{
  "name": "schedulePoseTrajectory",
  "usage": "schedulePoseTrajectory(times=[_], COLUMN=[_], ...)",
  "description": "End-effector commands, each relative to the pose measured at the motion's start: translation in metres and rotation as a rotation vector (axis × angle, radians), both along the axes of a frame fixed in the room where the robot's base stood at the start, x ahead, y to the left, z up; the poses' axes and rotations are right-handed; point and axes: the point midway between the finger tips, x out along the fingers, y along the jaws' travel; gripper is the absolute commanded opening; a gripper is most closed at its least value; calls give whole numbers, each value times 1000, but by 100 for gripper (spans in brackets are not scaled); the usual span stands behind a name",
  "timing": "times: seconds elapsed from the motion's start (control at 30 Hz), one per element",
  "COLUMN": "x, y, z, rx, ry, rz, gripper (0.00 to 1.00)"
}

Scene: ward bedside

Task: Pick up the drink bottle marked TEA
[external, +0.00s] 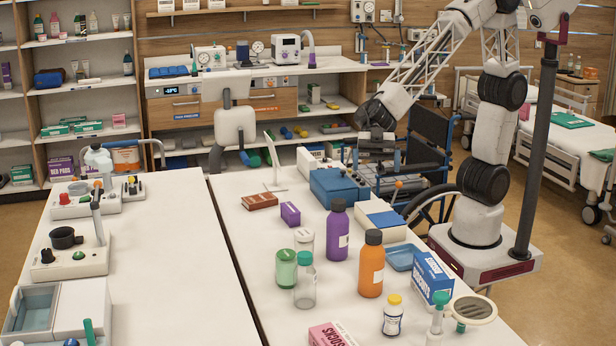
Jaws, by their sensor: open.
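The print on both labels is too small to read, so I cannot tell which is marked TEA. My gripper (378,178) hangs behind them, above the far right part of the table near a blue box. It is open and apart from both bottles. Its fingers are small and partly lost against the wheelchair and equipment behind.
Near the bottles stand a green jar (285,270), a clear bottle with a green cap (305,284), a white pill bottle (392,316) and a blue biscuit box (433,278). A blue box (338,188) and a blue tray (400,257) lie nearby.

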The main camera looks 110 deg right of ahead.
Motion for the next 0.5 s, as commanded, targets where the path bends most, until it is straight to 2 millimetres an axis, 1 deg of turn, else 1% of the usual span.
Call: schedulePoseTrajectory(times=[0.03, 0.17, 0.2, 0.37, 0.5], x=[0, 0, 0, 0, 0], y=[0, 0, 0, 0, 0], z=[-11, -34, -45, -87, -130], rx=[0, 1, -1, -1, -2], ry=[5, 4, 5, 5, 7], rz=[0, -1, -1, -2, -2], gripper=[97, 97, 97, 97, 97])
